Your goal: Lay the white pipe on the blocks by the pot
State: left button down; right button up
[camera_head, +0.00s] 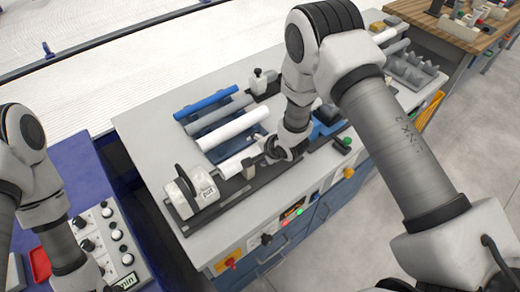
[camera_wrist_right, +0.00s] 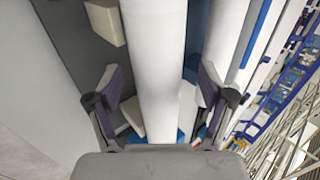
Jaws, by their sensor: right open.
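A white pipe (camera_head: 238,163) lies beside the pot (camera_head: 196,190), its near end close to the pot; the right gripper covers its far end. Cream blocks (camera_wrist_right: 105,22) show beside and under this pipe (camera_wrist_right: 155,60) in the right wrist view. My right gripper (camera_wrist_right: 160,108) is open, with one finger on each side of the pipe; I cannot tell whether they touch it. Another white pipe (camera_head: 232,130) lies on the rack behind, parallel to it. The left arm shows at the left edge, but its gripper is out of view.
A blue pipe (camera_head: 205,102) and a grey pipe (camera_head: 220,116) lie behind the rear white pipe. A dark rail (camera_head: 232,203) runs along the front of the grey table (camera_head: 150,125). A control panel (camera_head: 105,240) stands at lower left. Grey stepped blocks (camera_head: 410,72) sit at the right.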

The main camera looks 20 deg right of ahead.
jog(key=v, duration=1.2)
